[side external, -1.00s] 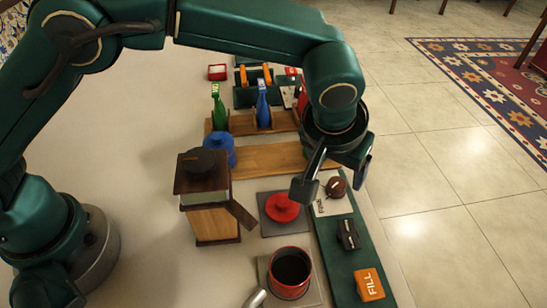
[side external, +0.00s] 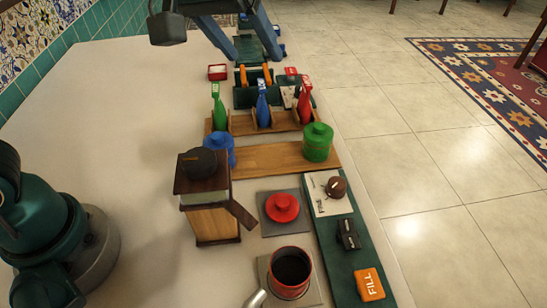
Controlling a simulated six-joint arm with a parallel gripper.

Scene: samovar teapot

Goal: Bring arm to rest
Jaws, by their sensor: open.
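My gripper (side external: 222,35) is at the top edge of the side view, open, with its upper part cut off by the frame. The rest of my arm is mostly out of view; only my green base part shows at the left edge. The red pot (side external: 290,283) stands open at the front with dark contents and a metal spout or handle at its left. A red lid (side external: 282,208) sits on a grey square plate behind it.
A wooden box with a dark knob (side external: 211,222) stands left of the lid. A green panel holds a dial (side external: 336,187), a black switch (side external: 348,234) and an orange FILL button (side external: 369,284). Blue (side external: 220,150) and green (side external: 317,142) canisters flank a wooden board. Coloured bottles (side external: 263,104) stand behind.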

